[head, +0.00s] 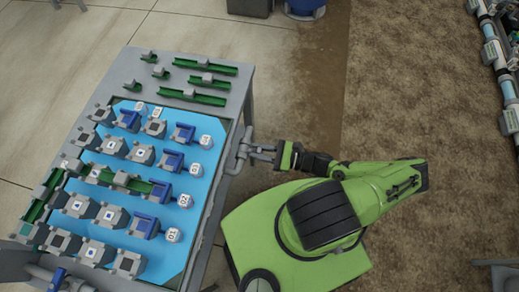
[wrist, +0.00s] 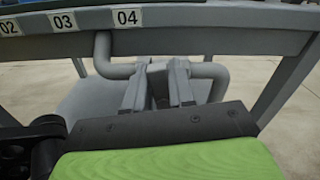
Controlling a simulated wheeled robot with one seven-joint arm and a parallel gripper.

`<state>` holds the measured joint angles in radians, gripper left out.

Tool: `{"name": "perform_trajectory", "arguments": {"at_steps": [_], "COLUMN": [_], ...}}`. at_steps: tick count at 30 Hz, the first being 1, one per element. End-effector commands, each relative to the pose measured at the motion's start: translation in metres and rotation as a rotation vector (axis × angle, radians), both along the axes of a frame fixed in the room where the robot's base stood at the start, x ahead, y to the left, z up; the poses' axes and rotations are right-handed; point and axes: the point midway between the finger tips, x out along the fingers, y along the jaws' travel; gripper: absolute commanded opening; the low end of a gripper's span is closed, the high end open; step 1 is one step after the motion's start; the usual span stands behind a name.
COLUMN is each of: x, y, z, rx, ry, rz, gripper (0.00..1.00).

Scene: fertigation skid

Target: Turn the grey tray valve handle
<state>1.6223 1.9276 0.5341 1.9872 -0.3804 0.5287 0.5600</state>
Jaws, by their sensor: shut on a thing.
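In the head view the grey pipe and valve (head: 240,152) stick out from the bench's right side. My gripper (head: 259,152) reaches in from the right, level with the valve. In the wrist view my gripper's two grey fingers (wrist: 158,88) are on either side of the handle and shut on it. The fingers hide part of the handle, so its exact angle is hard to tell.
A grey bench with a blue tray (head: 196,222) holds several grey and blue valve blocks with number tags. Green channels (head: 205,65) lie at its far end. Another pipe with a blue handle (head: 57,278) is at lower left.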

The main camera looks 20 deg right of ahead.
Motion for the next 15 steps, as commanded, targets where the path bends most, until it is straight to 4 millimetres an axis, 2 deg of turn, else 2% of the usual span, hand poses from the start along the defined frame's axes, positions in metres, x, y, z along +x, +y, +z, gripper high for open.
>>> {"name": "perform_trajectory", "arguments": {"at_steps": [15], "x": [-0.0075], "y": [0.005], "z": [-0.0057], "rx": [-0.283], "ry": [-0.383], "rz": [0.002], "gripper": [0.0]}}
